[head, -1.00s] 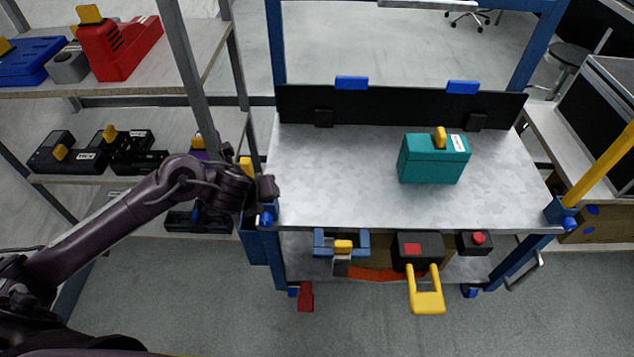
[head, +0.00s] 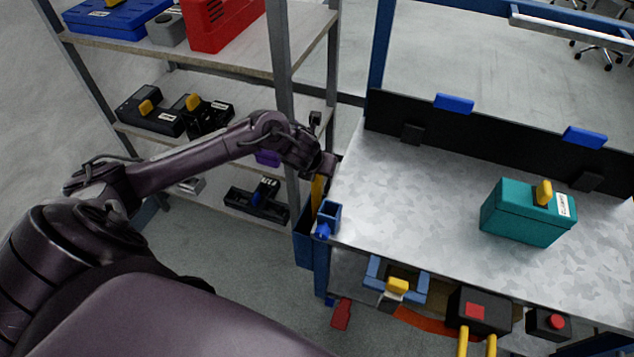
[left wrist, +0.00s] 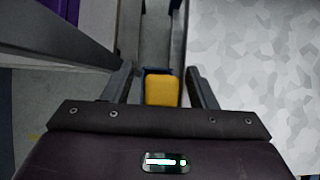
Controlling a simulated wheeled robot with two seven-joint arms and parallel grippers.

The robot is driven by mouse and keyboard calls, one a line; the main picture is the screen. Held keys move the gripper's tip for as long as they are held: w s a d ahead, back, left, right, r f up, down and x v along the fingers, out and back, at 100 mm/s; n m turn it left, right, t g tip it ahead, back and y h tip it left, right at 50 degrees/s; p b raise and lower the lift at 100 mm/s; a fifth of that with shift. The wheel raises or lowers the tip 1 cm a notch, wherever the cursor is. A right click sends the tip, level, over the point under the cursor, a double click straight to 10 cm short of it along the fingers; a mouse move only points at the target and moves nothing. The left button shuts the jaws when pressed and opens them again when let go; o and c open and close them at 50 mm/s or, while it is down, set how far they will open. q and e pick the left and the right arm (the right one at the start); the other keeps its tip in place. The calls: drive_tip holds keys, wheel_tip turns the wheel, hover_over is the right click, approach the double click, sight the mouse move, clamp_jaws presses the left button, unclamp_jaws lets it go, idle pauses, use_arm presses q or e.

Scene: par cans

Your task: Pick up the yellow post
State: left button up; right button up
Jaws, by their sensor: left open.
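The yellow post (head: 318,190) stands upright at the left edge of the grey worktable, beside a blue corner bracket (head: 328,215). My left gripper (head: 328,166) is at the post's upper end. In the left wrist view the yellow end of the post (left wrist: 161,90) lies between the two spread fingers of my left gripper (left wrist: 160,72). The post's lower part is hidden behind the bracket and table edge. My right gripper is not in view.
A teal box with a yellow handle (head: 528,212) stands on the worktable (head: 420,190). A shelf rack (head: 284,80) with several cases stands close behind my left arm. A blue bin (head: 304,245) hangs at the table's left side. The table's left half is clear.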

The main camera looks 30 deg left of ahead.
use_arm(q)
drive_tip(key=shift+w+f, duration=0.15)
drive_tip(key=shift+f, duration=0.1)
drive_tip(key=c, duration=1)
drive_tip(key=shift+r, duration=0.1)
